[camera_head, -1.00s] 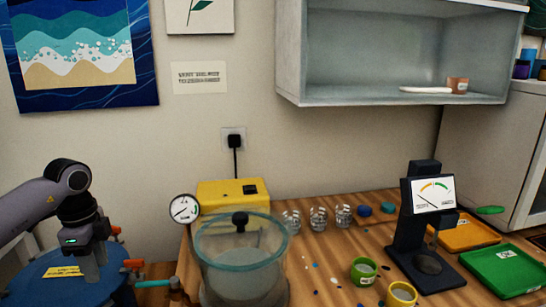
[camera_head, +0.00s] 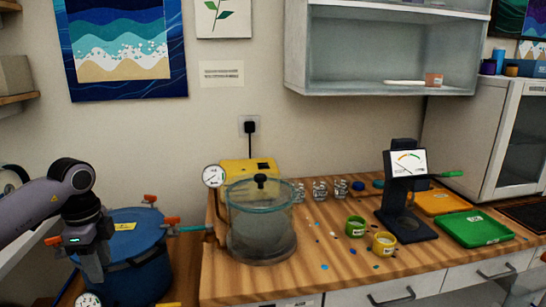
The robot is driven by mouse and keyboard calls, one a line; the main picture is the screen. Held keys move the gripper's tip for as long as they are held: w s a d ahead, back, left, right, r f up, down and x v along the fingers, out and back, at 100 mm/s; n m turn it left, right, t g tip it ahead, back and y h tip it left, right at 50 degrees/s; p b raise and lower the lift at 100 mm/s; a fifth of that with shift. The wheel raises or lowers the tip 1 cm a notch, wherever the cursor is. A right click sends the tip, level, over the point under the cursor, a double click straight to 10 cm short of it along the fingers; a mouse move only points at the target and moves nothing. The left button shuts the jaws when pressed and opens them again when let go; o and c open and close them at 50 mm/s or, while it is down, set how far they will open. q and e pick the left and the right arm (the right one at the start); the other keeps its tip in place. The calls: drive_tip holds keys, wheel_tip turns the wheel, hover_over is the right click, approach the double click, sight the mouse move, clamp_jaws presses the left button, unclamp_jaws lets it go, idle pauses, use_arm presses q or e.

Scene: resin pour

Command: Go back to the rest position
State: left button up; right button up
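My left gripper (camera_head: 95,272) hangs pointing down at the left, in front of the blue pressure pot (camera_head: 140,262). Its fingers look close together, but I cannot tell whether they are open or shut. I see nothing held in it. The blue pot has a yellow label (camera_head: 124,226) and orange-handled clamps on its lid. My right gripper is not in view.
A glass vacuum chamber (camera_head: 261,228) with a gauge (camera_head: 214,176) stands on the wooden bench (camera_head: 330,269). Green (camera_head: 355,226) and yellow (camera_head: 384,244) cups, a dial stand (camera_head: 406,222), an orange tray (camera_head: 442,202) and a green tray (camera_head: 474,229) are to its right.

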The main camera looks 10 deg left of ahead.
use_arm(q)
drive_tip(key=s+d+f+m+h, duration=0.1)
drive_tip(key=d+f+m+h, duration=0.25)
drive_tip(key=d, duration=0.55)
drive_tip(key=d+f+m+h, duration=0.3)
drive_tip(key=d+f+h, duration=0.1)
drive_tip(key=d, duration=0.5)
drive_tip(key=s+d+r+n+t+h, duration=0.1)
drive_tip(key=s+d+t+h, duration=0.1)
drive_tip(key=d+t+h, duration=0.45)
drive_tip(key=s+d+r+n+t+h, duration=0.15)
drive_tip(key=d+h, duration=0.25)
drive_tip(key=d, duration=0.5)
drive_tip(key=s+a+f+n+t+y, duration=0.4)
drive_tip(key=a+f+n+t+y, duration=0.35)
drive_tip(key=f+n+y, duration=0.45)
drive_tip(key=s+a+f+n+g+y, duration=0.3)
drive_tip(key=s+a+f+g, duration=0.1)
drive_tip(key=s+f, duration=0.5)
drive_tip(key=s+g, duration=0.1)
drive_tip(key=s, duration=0.1)
drive_tip(key=shift+s+f+n+y, duration=0.25)
drive_tip(key=shift+s+n+y, duration=0.15)
drive_tip(key=shift+a, duration=0.1)
